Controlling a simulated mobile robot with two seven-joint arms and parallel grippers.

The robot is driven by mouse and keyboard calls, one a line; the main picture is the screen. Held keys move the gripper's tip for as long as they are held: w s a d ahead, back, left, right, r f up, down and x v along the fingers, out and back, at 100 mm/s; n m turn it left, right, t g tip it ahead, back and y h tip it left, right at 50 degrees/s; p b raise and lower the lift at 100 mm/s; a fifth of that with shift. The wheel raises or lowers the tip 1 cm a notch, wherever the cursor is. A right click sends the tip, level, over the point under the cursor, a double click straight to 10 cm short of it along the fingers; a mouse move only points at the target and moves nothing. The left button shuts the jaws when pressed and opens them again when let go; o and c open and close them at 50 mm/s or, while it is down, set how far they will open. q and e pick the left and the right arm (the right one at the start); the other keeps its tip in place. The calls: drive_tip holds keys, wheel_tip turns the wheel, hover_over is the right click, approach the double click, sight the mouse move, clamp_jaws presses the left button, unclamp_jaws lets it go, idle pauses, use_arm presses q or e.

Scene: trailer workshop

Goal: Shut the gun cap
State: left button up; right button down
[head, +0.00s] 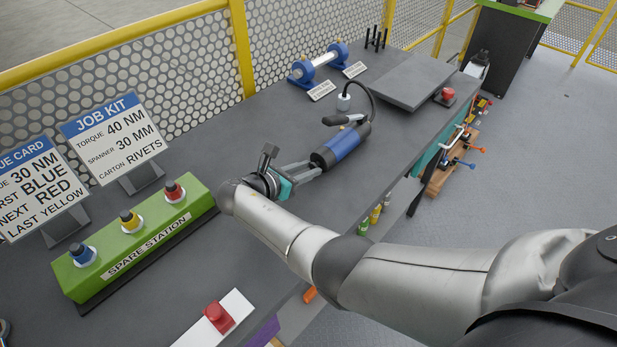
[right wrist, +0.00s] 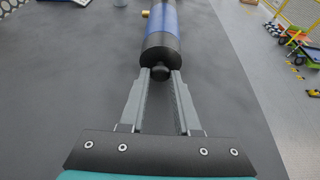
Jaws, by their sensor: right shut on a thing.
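The gun (head: 342,146) is a blue cylinder with black ends, lying on the grey bench with a black handle and a dark hose at its far side. It also shows in the right wrist view (right wrist: 162,20). Its near black end, the cap (right wrist: 161,50), carries a small dark knob (right wrist: 160,73) and looks in line with the blue barrel; I see no clear gap. My right gripper (head: 311,170) reaches in from the near side, its fingertips shut on the knob, as the right wrist view (right wrist: 160,78) shows. My left gripper is not in view.
A green spare station (head: 135,245) with blue, yellow and red buttons stands at left, below two sign cards. A red button (head: 218,317) on a white plate is near the front edge. Beyond the gun are a grey plate (head: 401,80) and a blue-ended roller (head: 318,63).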

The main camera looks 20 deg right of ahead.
drive_tip(key=shift+w+g, duration=0.1)
drive_tip(key=shift+g, duration=0.2)
drive_tip(key=shift+d, duration=0.1)
drive_tip(key=c, duration=0.6)
unclamp_jaws()
drive_tip(key=shift+c, duration=0.2)
